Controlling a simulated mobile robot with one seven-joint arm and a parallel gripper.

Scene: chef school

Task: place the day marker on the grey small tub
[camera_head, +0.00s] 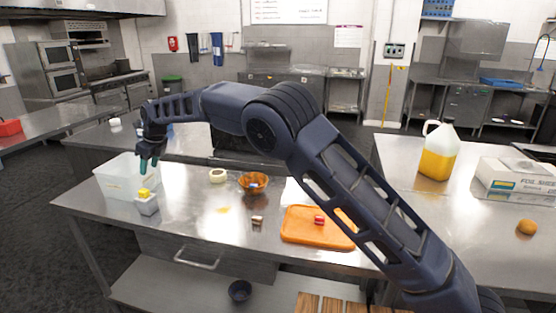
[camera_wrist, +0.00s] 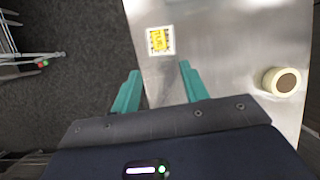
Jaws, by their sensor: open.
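The grey small tub (camera_head: 147,208) stands on the steel table near its left end. The yellow day marker (camera_head: 144,192) shows on top of it. In the wrist view the day marker (camera_wrist: 159,41) is a yellow piece with dark lettering, lying within the pale square outline of the tub (camera_wrist: 150,51). I cannot tell how deep it sits. My gripper (camera_head: 148,167), with teal fingers, is above and slightly behind the tub. In the wrist view my gripper (camera_wrist: 158,72) is open and empty, its fingers apart from the marker and tub.
A large translucent bin (camera_head: 112,181) stands left of the tub. To the right are a pale round item (camera_head: 217,175), an orange bowl (camera_head: 254,183), a small block (camera_head: 257,220) and an orange board (camera_head: 300,237).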

